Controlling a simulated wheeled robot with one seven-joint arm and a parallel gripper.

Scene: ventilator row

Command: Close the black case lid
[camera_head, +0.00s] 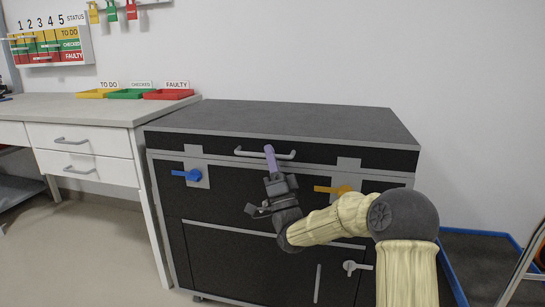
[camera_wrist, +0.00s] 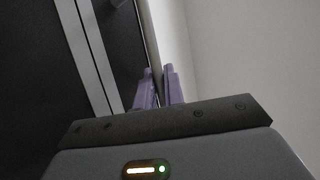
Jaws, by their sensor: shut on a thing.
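The black case (camera_head: 215,215) stands against the wall, with grey metal edges. Its black lid (camera_head: 300,120) lies level on top, and I see no clear gap between lid and body from here. A grey bar handle (camera_head: 245,154) runs along the lid's front. My gripper (camera_head: 270,152) reaches up to it from the front, with its purple fingers shut on the handle. In the wrist view the fingers (camera_wrist: 160,88) close around the pale bar (camera_wrist: 152,45). A blue latch (camera_head: 187,175) and a yellow latch (camera_head: 333,189) sit on the front below the lid, both turned sideways.
A grey latch (camera_head: 355,266) is low on the case front. A workbench (camera_head: 60,108) with drawers stands at the left, carrying yellow, green and red trays (camera_head: 168,94). A blue-edged dark mat or tray (camera_head: 480,262) lies on the floor at the right.

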